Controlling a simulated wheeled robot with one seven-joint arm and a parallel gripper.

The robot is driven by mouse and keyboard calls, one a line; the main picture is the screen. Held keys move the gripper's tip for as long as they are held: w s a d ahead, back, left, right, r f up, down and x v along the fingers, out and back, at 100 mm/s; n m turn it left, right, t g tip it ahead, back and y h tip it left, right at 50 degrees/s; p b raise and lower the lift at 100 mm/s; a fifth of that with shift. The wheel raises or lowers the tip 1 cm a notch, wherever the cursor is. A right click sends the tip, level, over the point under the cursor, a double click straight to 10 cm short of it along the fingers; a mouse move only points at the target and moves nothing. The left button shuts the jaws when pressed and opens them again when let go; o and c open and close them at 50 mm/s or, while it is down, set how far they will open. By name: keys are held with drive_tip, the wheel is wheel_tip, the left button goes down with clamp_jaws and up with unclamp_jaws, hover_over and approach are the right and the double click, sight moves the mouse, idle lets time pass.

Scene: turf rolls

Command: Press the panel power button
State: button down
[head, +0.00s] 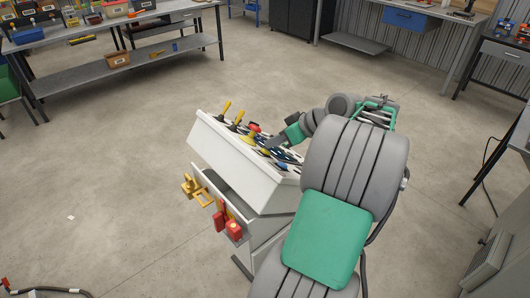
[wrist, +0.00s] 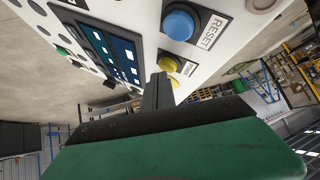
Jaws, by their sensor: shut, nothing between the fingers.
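The control panel (head: 235,158) is a white sloped console in the middle of the head view. In the wrist view its white face (wrist: 225,60) carries a blue button (wrist: 180,22) marked RESET. My gripper (wrist: 160,82) is shut and empty. Its fingertips are just below the yellow button, overlapping its lower edge in the picture; I cannot tell whether they touch. In the head view my arm partly hides the panel's right end.
Yellow-handled levers (head: 225,108) and a red knob (head: 253,127) stand up from the panel top. A yellow fixture (head: 196,191) and red padlock-like pieces (head: 231,228) hang on the console's front. A workbench (head: 125,65) stands at back left. The floor left of the console is mostly clear.

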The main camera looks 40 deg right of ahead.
drive_tip(key=shift+a+f+b, duration=0.3)
drive_tip(key=shift+b, duration=0.1)
idle(0.6)
drive_tip(key=shift+d+r+p, duration=0.6)
drive_tip(key=shift+r+p, duration=0.05)
drive_tip(key=shift+p, duration=0.2)
drive_tip(key=d+r+p, duration=0.3)
drive_tip(key=p, duration=0.2)
drive_tip(key=shift+d+r, duration=0.1)
drive_tip(key=shift+r, duration=0.3)
drive_tip(key=shift+w, duration=0.1)
idle(0.3)
